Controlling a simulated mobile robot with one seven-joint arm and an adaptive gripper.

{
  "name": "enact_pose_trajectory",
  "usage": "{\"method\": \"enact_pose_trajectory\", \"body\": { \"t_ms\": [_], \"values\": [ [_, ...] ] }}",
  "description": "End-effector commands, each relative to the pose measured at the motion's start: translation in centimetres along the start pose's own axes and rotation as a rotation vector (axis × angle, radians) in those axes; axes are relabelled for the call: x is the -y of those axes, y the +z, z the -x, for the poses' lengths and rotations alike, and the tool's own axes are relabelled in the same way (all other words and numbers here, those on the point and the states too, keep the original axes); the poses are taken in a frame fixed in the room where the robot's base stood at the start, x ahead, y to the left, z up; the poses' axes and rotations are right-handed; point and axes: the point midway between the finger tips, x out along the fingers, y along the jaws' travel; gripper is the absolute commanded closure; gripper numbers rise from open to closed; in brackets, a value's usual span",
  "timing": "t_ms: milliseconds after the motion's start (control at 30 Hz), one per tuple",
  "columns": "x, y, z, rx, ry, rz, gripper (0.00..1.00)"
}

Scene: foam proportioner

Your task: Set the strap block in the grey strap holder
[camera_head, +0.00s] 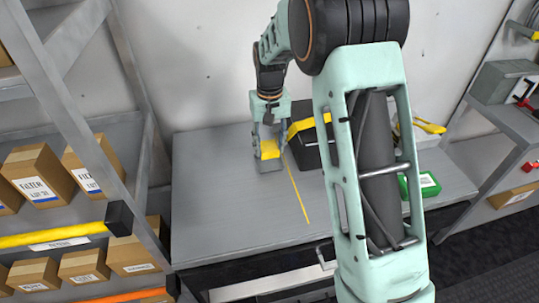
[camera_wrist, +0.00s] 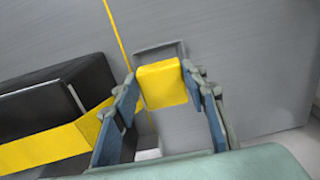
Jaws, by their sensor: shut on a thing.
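The strap block (camera_wrist: 162,84) is a yellow block between the two blue-grey fingers of my gripper (camera_wrist: 163,80), which is shut on it. In the head view my gripper (camera_head: 268,128) points down and the yellow block (camera_head: 269,148) shows under it. The grey strap holder (camera_wrist: 158,52) is a shallow rimmed piece on the grey bench. Its far rim shows beyond the block, and its front (camera_head: 270,166) shows just below the block in the head view. The block overlaps the holder in both views. I cannot tell whether it is seated inside or just above it.
A black box with a yellow band (camera_head: 309,146) stands close right of my gripper. A yellow line (camera_head: 299,192) runs along the bench (camera_head: 230,215). A green bin (camera_head: 427,186) sits farther right. The left bench area is clear. Shelves with boxes (camera_head: 36,177) stand left.

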Motion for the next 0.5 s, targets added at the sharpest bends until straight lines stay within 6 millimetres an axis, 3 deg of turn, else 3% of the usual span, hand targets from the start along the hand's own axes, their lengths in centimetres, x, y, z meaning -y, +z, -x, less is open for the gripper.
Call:
{"method": "enact_pose_trajectory", "body": {
  "t_ms": [367,500],
  "values": [
    [0.0,0.1,-4.1,0.001,0.0,-0.001,0.87],
    [0.0,0.0,-4.3,-0.002,0.0,-0.001,0.87]
  ]
}}
